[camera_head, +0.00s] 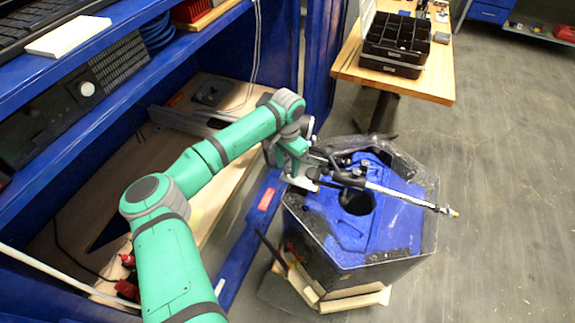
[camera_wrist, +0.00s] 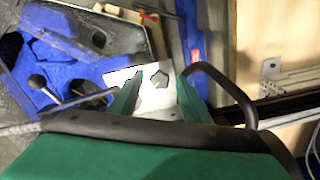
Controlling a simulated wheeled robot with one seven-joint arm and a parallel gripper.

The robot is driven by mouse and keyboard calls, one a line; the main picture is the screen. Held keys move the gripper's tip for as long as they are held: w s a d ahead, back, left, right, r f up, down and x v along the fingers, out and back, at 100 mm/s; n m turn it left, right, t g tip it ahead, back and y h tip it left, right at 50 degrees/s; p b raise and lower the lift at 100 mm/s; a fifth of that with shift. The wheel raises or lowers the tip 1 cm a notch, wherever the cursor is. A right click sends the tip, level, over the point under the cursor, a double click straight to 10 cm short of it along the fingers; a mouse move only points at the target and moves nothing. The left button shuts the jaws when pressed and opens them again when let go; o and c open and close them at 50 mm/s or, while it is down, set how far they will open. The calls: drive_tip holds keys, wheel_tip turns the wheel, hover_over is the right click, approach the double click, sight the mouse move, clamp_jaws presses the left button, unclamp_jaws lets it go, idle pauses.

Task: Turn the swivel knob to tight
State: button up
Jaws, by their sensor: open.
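The thruster tank is a dark, many-sided tub with a blue top (camera_head: 400,222) and a round dark opening; its blue top also shows at upper left in the wrist view (camera_wrist: 62,68). My gripper (camera_head: 302,178) is at the tank's left rim in the head view. In the wrist view its two fingers (camera_wrist: 160,80) stand apart, with a white plate (camera_wrist: 122,78) beyond them. A small grey angular shape shows between the fingers; I cannot tell whether it is the swivel knob. The knob is not clearly visible in the head view, where my wrist covers that side.
A metal lance (camera_head: 405,197) reaches across the tank to the right. A blue shelf unit (camera_head: 95,50) stands close at left. A wooden table (camera_head: 432,88) with black trays (camera_head: 395,45) is behind. The floor at right (camera_head: 500,200) is clear.

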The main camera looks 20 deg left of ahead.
drive_tip(key=shift+c, duration=0.4)
drive_tip(key=c, duration=1)
drive_tip(key=shift+o, duration=0.2)
drive_tip(key=shift+m, duration=2.9)
drive_tip(key=o, duration=1)
drive_tip(key=shift+o, duration=0.2)
